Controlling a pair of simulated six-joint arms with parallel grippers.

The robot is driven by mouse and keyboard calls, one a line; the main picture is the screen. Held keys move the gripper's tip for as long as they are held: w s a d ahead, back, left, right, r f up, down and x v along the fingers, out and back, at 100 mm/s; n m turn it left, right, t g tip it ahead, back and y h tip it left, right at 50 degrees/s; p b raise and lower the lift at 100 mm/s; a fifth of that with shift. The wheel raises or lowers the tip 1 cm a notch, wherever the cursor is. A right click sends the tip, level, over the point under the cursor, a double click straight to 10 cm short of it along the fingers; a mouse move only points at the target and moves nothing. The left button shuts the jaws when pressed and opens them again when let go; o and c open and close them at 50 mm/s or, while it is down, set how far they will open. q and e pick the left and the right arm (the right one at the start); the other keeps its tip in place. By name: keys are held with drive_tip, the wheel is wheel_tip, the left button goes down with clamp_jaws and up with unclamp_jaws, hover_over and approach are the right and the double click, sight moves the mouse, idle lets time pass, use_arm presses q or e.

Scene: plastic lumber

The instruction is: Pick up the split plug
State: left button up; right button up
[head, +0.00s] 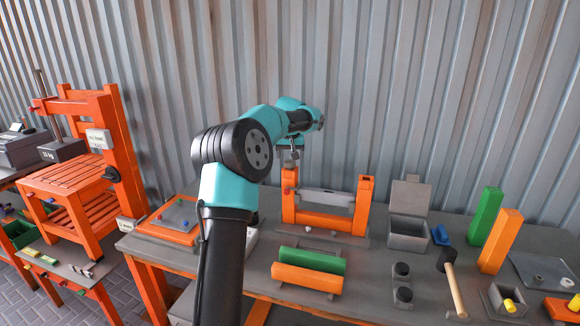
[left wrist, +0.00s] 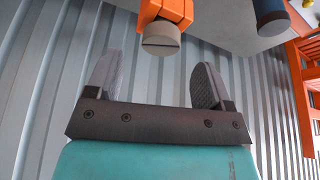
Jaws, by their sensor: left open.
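My left gripper (left wrist: 156,58) is open, with its two grey fingers apart and nothing between them. A round grey-beige plug-like piece (left wrist: 161,40) shows just beyond the fingertips in the left wrist view, at the end of an orange post; a dark line crosses its face. It looks like the split plug, but I cannot be sure. It is apart from both fingers. In the head view my left gripper (head: 289,157) is small and partly hidden by its arm, above the left post of the orange frame (head: 330,222). The right gripper is out of view.
The orange frame holds a grey bar between its posts. Green (head: 312,261) and orange (head: 306,278) beams lie in front. A grey open box (head: 408,231), a mallet (head: 455,285), and upright green (head: 485,215) and orange (head: 500,240) blocks stand to the right. A corrugated wall closes the back.

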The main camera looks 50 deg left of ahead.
sight(290, 162)
use_arm(q)
drive_tip(key=x, duration=0.4)
drive_tip(key=shift+f, duration=0.15)
drive_tip(key=c, duration=1)
drive_tip(key=shift+r, duration=1.75)
drive_tip(key=s+d, duration=0.3)
drive_tip(key=d, duration=0.1)
drive_tip(key=s+d+r, duration=0.1)
drive_tip(key=s+d, duration=0.6)
drive_tip(key=d, duration=0.1)
drive_tip(key=shift+s+r, duration=0.25)
drive_tip(key=shift+s, duration=0.1)
